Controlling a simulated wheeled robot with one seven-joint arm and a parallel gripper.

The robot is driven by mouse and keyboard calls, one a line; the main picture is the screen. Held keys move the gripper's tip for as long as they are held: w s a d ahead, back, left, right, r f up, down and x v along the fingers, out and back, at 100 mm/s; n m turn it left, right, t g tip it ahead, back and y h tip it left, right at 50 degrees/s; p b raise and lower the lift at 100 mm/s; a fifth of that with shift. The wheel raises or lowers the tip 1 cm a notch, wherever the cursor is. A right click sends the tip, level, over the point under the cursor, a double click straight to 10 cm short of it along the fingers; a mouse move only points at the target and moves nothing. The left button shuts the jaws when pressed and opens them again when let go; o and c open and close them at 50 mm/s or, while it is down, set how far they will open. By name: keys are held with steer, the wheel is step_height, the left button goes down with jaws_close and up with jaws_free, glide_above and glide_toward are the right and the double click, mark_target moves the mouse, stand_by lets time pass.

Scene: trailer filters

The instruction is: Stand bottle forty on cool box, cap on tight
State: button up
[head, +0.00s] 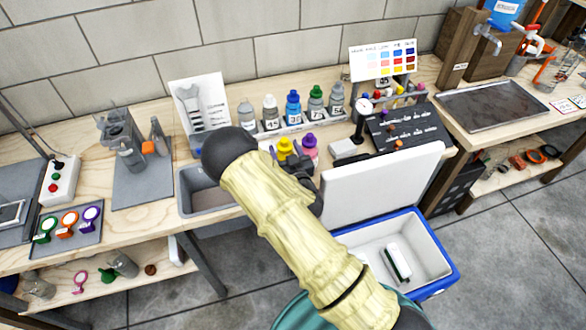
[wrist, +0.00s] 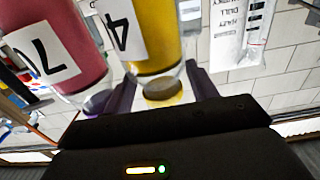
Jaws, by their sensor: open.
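A yellow bottle (wrist: 152,50), its label showing a 4 with the rest cut off, appears upside down in the wrist view. Its yellow cap shows in the head view (head: 285,147). How tight the cap is cannot be told. My gripper (wrist: 160,92) is open, with its fingers on either side of the bottle's cap end. In the head view my gripper (head: 297,170) is partly hidden by my arm, just in front of the bottle. The cool box (head: 447,264) is blue and white, on the floor in front of the bench, with its white lid (head: 380,182) raised.
A pink bottle (wrist: 62,45) labelled 70, with a purple cap (head: 309,142), stands close beside the yellow one. Several bottles (head: 293,108) stand in a row behind. A grey basin (head: 205,195) is to the left. A white and green item (head: 397,262) lies inside the cool box.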

steer(key=b+v, duration=0.1)
steer(key=v, duration=0.9)
steer(key=shift+b, duration=0.4)
steer(key=shift+w, duration=0.1)
